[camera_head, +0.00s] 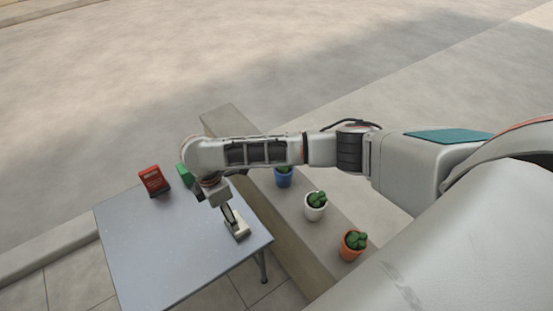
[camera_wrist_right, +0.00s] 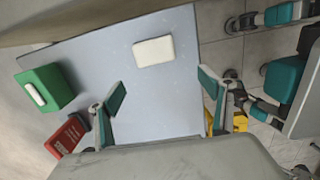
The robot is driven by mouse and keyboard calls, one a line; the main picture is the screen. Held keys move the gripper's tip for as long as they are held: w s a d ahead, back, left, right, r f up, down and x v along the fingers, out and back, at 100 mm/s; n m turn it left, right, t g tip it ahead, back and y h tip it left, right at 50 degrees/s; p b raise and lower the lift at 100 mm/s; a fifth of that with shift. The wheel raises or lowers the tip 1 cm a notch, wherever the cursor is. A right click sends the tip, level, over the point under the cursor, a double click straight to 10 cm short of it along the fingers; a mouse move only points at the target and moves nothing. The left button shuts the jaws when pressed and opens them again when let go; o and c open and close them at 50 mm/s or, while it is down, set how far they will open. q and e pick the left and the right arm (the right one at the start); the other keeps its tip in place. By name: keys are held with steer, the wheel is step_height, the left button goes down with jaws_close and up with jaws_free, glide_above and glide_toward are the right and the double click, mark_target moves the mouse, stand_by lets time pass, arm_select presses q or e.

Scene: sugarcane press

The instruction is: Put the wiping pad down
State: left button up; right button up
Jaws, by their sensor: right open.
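The wiping pad is a pale cream block (camera_wrist_right: 153,51) lying flat on the grey-blue table (camera_wrist_right: 150,100) near its edge in the right wrist view. In the head view the pad (camera_head: 238,230) shows near the table's right edge, just below my right gripper (camera_head: 229,213). In the right wrist view my right gripper (camera_wrist_right: 161,88) is open, its two teal-padded fingers wide apart with nothing between them. The pad there lies beyond the fingertips, apart from both. How high the fingers are above the table is hard to tell. My left gripper is not in view.
A red box (camera_head: 153,181) and a green box (camera_head: 185,174), partly hidden by my arm, stand at the table's far side. Blue (camera_head: 284,178), white (camera_head: 315,210) and orange (camera_head: 352,247) plant pots line a ledge beside the table. The table's middle is clear.

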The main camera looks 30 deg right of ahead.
steer(key=s+a+f+y, duration=0.1)
steer(key=s+a, duration=0.1)
steer(key=a, duration=0.1)
steer(key=s+a+f+m+y, duration=0.1)
steer(key=s+a+f, duration=0.1)
steer(key=a, duration=0.1)
steer(key=s+a+f+y, duration=0.2)
steer(key=s+a, duration=0.1)
steer(key=a, duration=0.1)
steer(key=shift+f+m, duration=0.25)
steer(key=shift+m, duration=0.15)
steer(key=s+a+m+y, duration=0.1)
steer(key=s+a+m+t+y, duration=0.1)
steer(key=a, duration=0.1)
steer(key=s+a+f+m+t+y, duration=0.1)
steer(key=shift+s+a+f, duration=0.1)
steer(key=shift+s+a, duration=0.25)
steer(key=s+d+m+t+h, duration=0.1)
steer(key=s+d+m+t, duration=0.2)
steer(key=d, duration=0.4)
steer(key=s+d+m+t+h, duration=0.1)
steer(key=s+d, duration=0.3)
steer(key=d, duration=0.4)
steer(key=s+d+r+m+t+h, duration=0.1)
steer(key=s+d+m+t+h, duration=0.1)
steer(key=s+d+m+t, duration=0.2)
steer(key=d, duration=0.3)
steer(key=shift+d+m+t, duration=0.25)
steer(key=shift+m+t, duration=0.05)
